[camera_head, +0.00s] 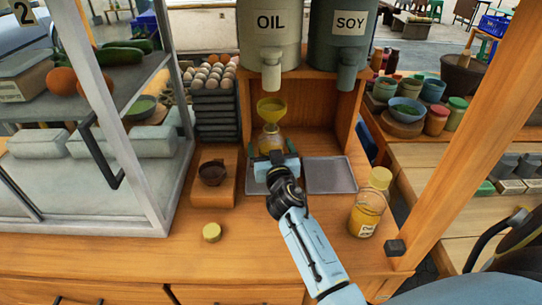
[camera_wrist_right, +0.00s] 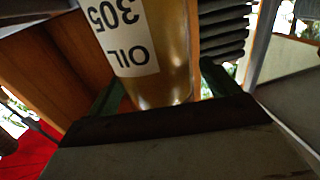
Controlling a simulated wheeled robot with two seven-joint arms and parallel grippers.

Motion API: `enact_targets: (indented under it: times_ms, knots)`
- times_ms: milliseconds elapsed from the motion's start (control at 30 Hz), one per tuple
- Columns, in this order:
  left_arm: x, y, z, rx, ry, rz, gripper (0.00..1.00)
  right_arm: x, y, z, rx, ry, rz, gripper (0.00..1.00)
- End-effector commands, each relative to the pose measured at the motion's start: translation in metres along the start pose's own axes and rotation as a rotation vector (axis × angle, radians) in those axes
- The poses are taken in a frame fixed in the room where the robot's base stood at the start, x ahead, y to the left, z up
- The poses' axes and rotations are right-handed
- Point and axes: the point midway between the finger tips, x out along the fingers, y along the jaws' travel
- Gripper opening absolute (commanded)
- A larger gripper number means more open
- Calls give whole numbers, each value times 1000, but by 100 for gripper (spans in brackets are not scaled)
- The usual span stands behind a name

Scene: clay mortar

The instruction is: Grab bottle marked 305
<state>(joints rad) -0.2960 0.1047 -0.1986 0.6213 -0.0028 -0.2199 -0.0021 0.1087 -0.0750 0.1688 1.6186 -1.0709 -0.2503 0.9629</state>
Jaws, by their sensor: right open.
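The bottle marked 305 OIL (camera_wrist_right: 168,60) stands between the two green fingers of my right gripper (camera_wrist_right: 162,86) in the right wrist view. Its label reads upside down there, and golden liquid shows inside. In the head view the bottle (camera_head: 270,138) stands under the oil dispenser with a yellow funnel (camera_head: 270,107) above its neck. My right gripper (camera_head: 271,152) is open, with its fingers on either side of the bottle. The gripper hides the bottle's lower part and label in the head view. My left gripper is not in view.
The OIL (camera_head: 270,35) and SOY (camera_head: 342,40) dispensers hang above. An empty metal tray (camera_head: 330,175) lies right of the gripper. Another labelled bottle with a yellow cap (camera_head: 368,205) stands at right. A small dark bowl (camera_head: 212,173) and a loose yellow cap (camera_head: 211,232) are at left.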

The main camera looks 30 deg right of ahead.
Motion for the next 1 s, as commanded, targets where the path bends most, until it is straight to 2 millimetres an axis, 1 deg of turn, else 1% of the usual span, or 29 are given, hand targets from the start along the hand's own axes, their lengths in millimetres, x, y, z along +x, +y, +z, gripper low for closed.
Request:
enact_targets:
  times_ms: [33,100,333,367,800,833,867,1000]
  knots:
    - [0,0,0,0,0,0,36,6,0,0,-1,0,0,87]
    - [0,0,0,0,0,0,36,10,1,0,0,0,1,87]
    - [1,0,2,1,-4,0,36,10,1,0,1,-1,1,87]
    - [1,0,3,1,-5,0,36,10,1,0,1,-1,1,85]
    - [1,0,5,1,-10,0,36,10,0,0,1,0,0,28]
    - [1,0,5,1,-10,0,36,10,0,-1,1,3,0,28]
    - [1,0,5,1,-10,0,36,10,0,-2,1,3,0,23]
    - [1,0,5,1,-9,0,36,10,0,-2,1,3,0,23]
